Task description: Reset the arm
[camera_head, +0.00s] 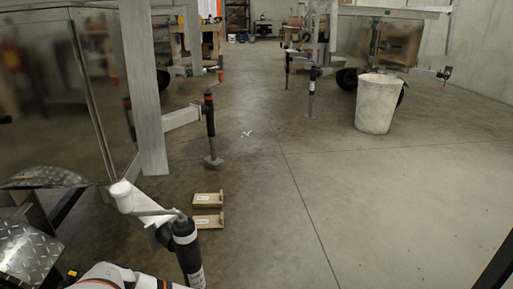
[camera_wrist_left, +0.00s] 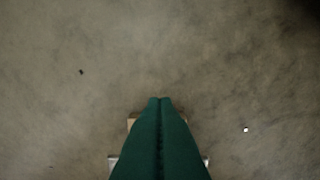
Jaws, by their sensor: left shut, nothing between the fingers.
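My left gripper (camera_wrist_left: 160,101) shows in the left wrist view as two long green fingers. They are pressed together, shut and empty, over bare concrete floor. Parts of pale, wood-coloured pieces (camera_wrist_left: 132,122) show behind the fingers and are mostly hidden by them. In the head view part of my white arm (camera_head: 105,275) is at the bottom left; I cannot make out the green fingers there. My right gripper is not in view.
A black jack (camera_head: 186,246) with an orange band stands close at the lower left. Two wooden blocks (camera_head: 207,200) lie on the floor beyond it. Another jack (camera_head: 209,115) and a shiny trailer wall (camera_head: 50,90) are at left. A white bin (camera_head: 376,104) stands right. The middle floor is clear.

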